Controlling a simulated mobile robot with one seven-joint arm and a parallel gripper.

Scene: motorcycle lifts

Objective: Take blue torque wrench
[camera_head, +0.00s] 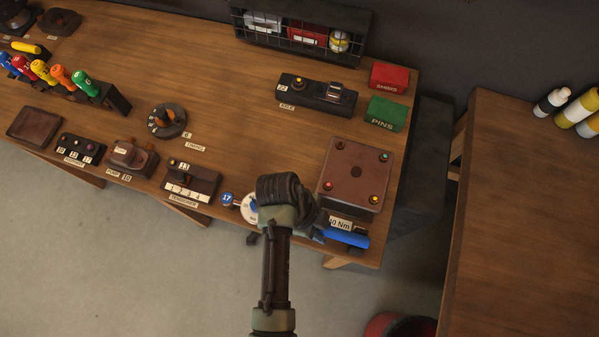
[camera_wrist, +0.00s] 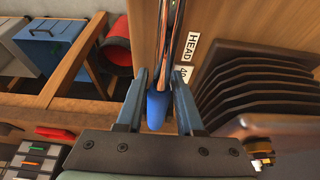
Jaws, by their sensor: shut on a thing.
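The blue torque wrench shows in the wrist view as a blue handle (camera_wrist: 156,110) with a dark metal shaft running away from me. My gripper (camera_wrist: 157,84) has one finger on each side of the handle and is shut on it. In the head view, a blue piece (camera_head: 346,238) shows at the table's front right edge, beside a white label ending in "0 Nm" (camera_head: 341,223). My arm covers most of the gripper and the rest of the wrench there. Whether the wrench touches the table is hard to tell.
A brown plate (camera_head: 353,178) with coloured knobs lies just behind the wrench. A blue disc marked 17 (camera_head: 227,198) is left of my arm. Another wooden table (camera_head: 520,210) stands right, across a gap. A red round container (camera_head: 400,326) is on the floor.

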